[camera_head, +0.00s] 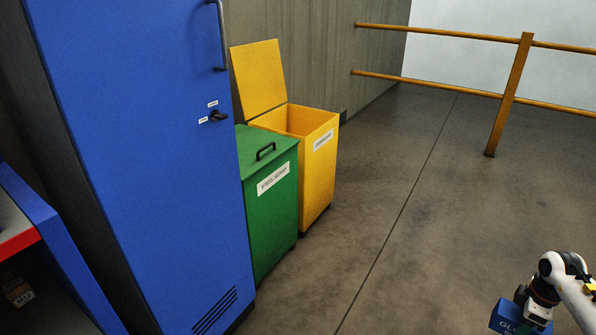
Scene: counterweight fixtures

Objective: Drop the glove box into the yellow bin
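The yellow bin (318,168) stands on the floor by the wall, just beyond a green bin. Its lid (258,78) is raised and leans back, so the top is open; its inside bottom is hidden. The glove box (506,318) is blue with pale lettering that starts "GLO", cut off by the bottom edge at the lower right. My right gripper (537,303) is at the box and holds it; the fingertips are mostly hidden. The box is well apart from the yellow bin, to its lower right in the view. My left gripper is not in view.
A green bin (270,218) with a shut lid and black handle stands in front of the yellow bin. A tall blue cabinet (150,150) fills the left. An orange railing (508,95) stands at the back right. The middle floor (420,200) is clear.

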